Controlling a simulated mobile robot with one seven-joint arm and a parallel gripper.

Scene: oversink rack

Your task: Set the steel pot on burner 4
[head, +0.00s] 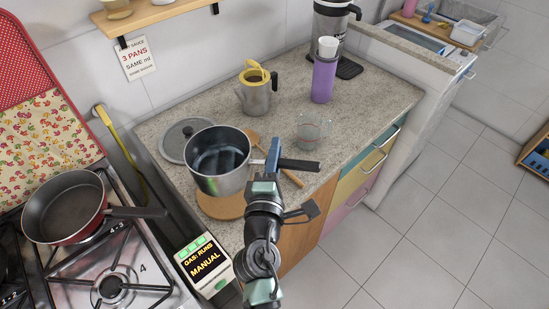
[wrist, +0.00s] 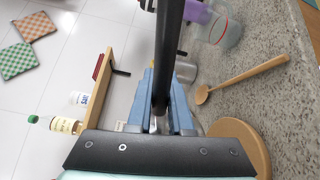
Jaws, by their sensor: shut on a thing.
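The steel pot (head: 230,178) is upright, with its dark handle (head: 299,165) pointing right in the head view. My gripper (head: 273,158) is shut on that handle; the handle (wrist: 168,60) also runs between the blue fingers (wrist: 165,105) in the wrist view. The pot appears raised over a round wooden trivet (head: 222,208) on the counter. The pot looks empty; its body is hidden in the wrist view. The stove burner marked 4 (head: 113,289) is at lower left in the head view, with a bare grate.
A red frying pan (head: 68,210) sits on the back burner, its handle reaching right. A gas sign (head: 204,262) stands beside the stove.

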